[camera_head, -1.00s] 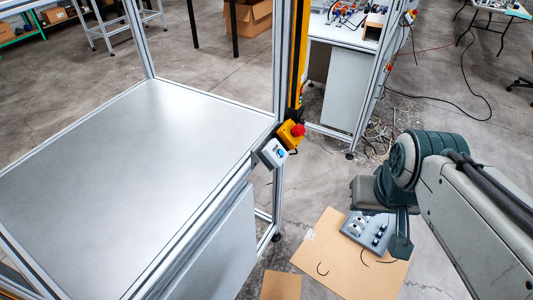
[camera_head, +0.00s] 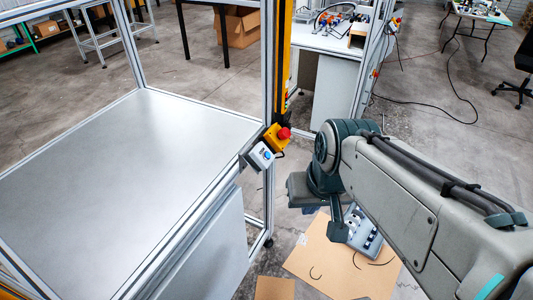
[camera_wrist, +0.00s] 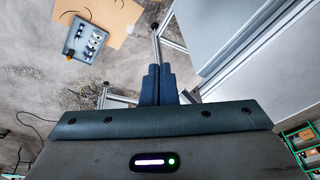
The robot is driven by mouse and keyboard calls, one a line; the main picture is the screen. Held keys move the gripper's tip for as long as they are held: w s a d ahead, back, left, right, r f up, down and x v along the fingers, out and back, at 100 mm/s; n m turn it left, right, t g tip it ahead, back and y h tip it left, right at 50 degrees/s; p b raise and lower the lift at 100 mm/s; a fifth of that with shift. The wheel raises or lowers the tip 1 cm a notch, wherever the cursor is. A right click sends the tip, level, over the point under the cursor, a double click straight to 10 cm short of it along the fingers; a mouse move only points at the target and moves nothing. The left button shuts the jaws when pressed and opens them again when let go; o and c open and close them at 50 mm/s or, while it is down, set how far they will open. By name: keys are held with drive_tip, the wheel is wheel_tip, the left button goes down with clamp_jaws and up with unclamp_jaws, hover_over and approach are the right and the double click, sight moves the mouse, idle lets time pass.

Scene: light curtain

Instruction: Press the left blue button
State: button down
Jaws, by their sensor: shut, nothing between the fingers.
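A small white-grey box (camera_head: 259,157) with a round blue button (camera_head: 267,155) on its face is mounted at the right corner of the metal frame. It is the only blue button I can make out. Just above it is a yellow box (camera_head: 274,138) with a red button (camera_head: 284,133). My gripper (camera_wrist: 159,70) shows in the wrist view with its two dark fingers together and nothing between them. In the head view, my arm's end is right of and below the blue button, apart from it. I cannot make out the button in the wrist view.
A bare metal table (camera_head: 130,190) inside the aluminium frame fills the left. A yellow-orange post (camera_head: 284,60) rises behind the buttons. On the floor, a cardboard sheet (camera_head: 325,275) carries a grey device (camera_head: 362,238). A workbench (camera_head: 335,85) stands behind.

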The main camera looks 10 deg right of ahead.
sight(268, 155)
drive_tip(key=w+a+f+m+g+y, duration=0.1)
drive_tip(key=w+a+f+m+y, duration=0.3)
drive_tip(key=w+a+m+y, duration=0.45)
drive_tip(key=w+d+f+m+t+y+b, duration=0.1)
drive_tip(key=w+d+f+m+t+y, duration=0.1)
drive_tip(key=w+d+m+t, duration=0.9)
drive_tip(key=w+d+m, duration=0.1)
drive_tip(key=w+d, duration=0.1)
drive_tip(key=w, duration=0.3)
drive_tip(key=shift+w+d+f, duration=0.15)
drive_tip(key=shift+f, duration=0.05)
drive_tip(key=shift+y, duration=0.25)
drive_tip(key=w+a+f+b, duration=0.3)
drive_tip(key=a+f+b, duration=0.1)
drive_tip(key=a+f, duration=0.1)
drive_tip(key=shift+w+f+b, duration=0.35)
drive_tip(key=shift+f+b, duration=0.05)
drive_tip(key=shift+f, duration=0.2)
